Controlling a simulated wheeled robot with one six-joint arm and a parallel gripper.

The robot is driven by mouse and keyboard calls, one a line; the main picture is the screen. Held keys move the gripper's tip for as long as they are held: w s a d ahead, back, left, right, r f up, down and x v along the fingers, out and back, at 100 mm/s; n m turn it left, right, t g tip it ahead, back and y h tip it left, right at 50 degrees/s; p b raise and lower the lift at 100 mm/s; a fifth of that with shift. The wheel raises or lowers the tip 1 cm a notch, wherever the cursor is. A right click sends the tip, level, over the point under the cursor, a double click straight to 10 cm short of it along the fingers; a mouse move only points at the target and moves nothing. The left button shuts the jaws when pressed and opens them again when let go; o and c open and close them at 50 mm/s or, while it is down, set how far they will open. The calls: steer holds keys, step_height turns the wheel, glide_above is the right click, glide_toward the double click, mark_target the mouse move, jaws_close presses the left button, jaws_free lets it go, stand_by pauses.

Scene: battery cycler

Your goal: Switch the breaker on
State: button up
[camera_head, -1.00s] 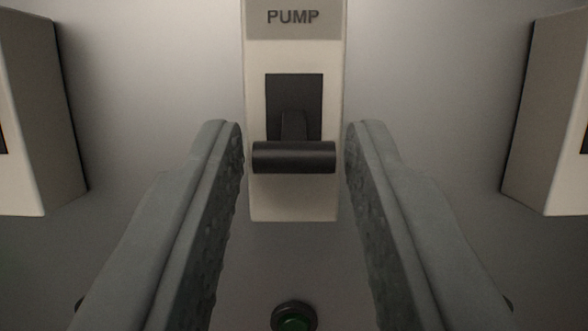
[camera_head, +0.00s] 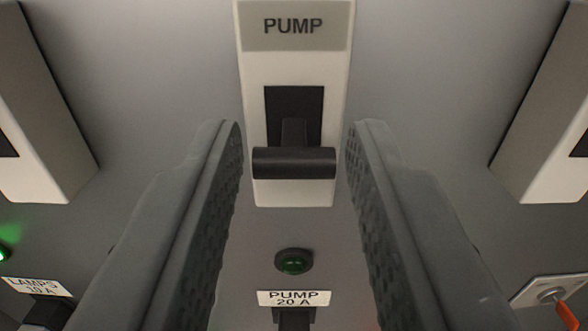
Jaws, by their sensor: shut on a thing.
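The black breaker handle (camera_head: 294,163) is a short horizontal bar on a dark stem. It sticks out from the dark slot of the cream PUMP breaker housing (camera_head: 336,110), in front of the slot's lower end. My gripper (camera_head: 294,150) has its two grey, textured fingers on the left and right of the bar. It is shut on the handle's ends, though thin gaps seem to show beside them. The PUMP name plate (camera_head: 293,27) is above the slot. The round green lamp (camera_head: 294,262) below the housing looks dark.
Similar cream housings stand out from the grey panel at left (camera_head: 45,125) and right (camera_head: 540,120). A lit green lamp (camera_head: 3,253) is at far left above a LAMPS label (camera_head: 38,287). A PUMP 20 A label (camera_head: 294,298) and an orange-red part (camera_head: 567,310) are low in view.

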mark_target(294, 175)
steer(key=shift+f, duration=0.15)
steer(key=o, duration=1)
steer(key=shift+c, duration=0.2)
steer(key=shift+s, duration=0.15)
steer(key=shift+s+r, duration=0.2)
steer(key=shift+s, duration=0.45)
steer(key=shift+s+f, duration=0.15)
steer(key=shift+s, duration=0.65)
steer(key=s, duration=1.4)
steer(key=shift+s+f, duration=0.15)
steer(key=shift+f, duration=0.05)
